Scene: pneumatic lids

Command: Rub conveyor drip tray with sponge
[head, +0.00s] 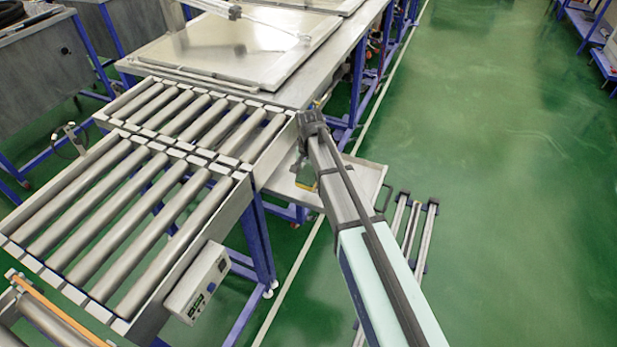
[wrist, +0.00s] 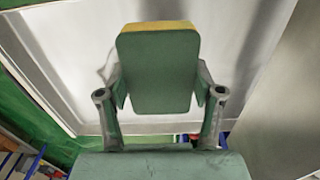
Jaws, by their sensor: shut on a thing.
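My gripper (wrist: 160,100) is shut on the sponge (wrist: 158,70), which has a green face and a yellow edge in the wrist view. The fingers grip it from both sides. The drip tray (wrist: 90,60) is the pale, rimmed surface behind the sponge. In the head view the drip tray (head: 364,178) juts out from under the right side of the conveyor. My gripper (head: 303,168) hangs at the tray's left part, beside the conveyor frame. A bit of yellow sponge (head: 307,184) shows low there. I cannot tell whether the sponge touches the tray.
The roller conveyor (head: 130,200) stands left of my arm, with a control box (head: 198,284) on its side. A metal-topped table (head: 235,50) adjoins it at the back. Metal rails (head: 412,225) lie on the floor right of the tray. The green floor (head: 500,200) further right is clear.

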